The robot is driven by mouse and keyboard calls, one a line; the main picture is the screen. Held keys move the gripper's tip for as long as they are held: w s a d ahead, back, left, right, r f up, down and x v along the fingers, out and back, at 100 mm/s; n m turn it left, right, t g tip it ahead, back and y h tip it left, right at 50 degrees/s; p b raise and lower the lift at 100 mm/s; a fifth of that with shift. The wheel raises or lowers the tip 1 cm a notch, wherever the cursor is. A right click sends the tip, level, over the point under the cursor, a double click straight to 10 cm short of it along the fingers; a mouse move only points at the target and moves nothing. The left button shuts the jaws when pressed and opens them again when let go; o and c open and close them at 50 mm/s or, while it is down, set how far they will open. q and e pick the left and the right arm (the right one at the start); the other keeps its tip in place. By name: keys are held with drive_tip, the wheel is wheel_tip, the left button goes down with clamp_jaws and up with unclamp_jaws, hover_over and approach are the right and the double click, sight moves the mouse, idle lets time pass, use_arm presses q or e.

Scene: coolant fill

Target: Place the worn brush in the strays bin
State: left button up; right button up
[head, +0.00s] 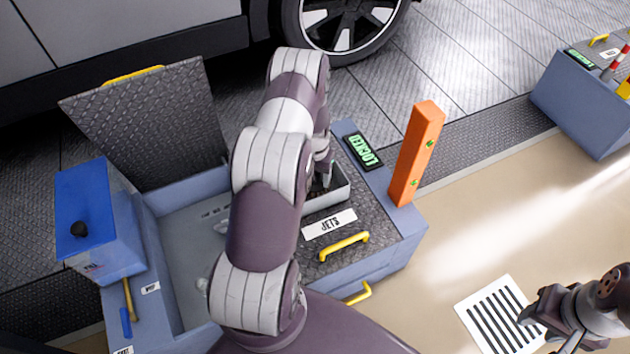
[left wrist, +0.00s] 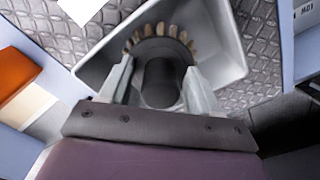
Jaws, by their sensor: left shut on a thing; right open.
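The worn brush (left wrist: 160,48), a dark round body with a fringe of tan bristle tufts, shows in the left wrist view. My left gripper (left wrist: 158,88) is shut on it, one finger on each side. Brush and fingers are over a grey open bin (left wrist: 227,45), within its outline; I cannot tell if the brush touches the bottom. In the head view this bin (head: 338,199) sits behind a plate marked JETS (head: 329,224), and my left arm hides most of the gripper and the brush. No strays label is readable. My right gripper (head: 533,318) is open at the lower right.
An orange post (head: 416,155) and a green-lit display (head: 363,151) stand right of the bin. A yellow handle (head: 344,246) is in front. A blue box (head: 97,218) and raised lid (head: 150,125) are left.

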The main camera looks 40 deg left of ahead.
use_arm(q)
drive_tip(key=shift+f, duration=0.85)
drive_tip(key=shift+r, duration=0.1)
drive_tip(key=shift+f, duration=0.2)
drive_tip(key=o, duration=0.9)
drive_tip(key=shift+r, duration=0.1)
drive_tip(key=shift+c, duration=0.2)
use_arm(e)
drive_tip(key=shift+f, duration=0.4)
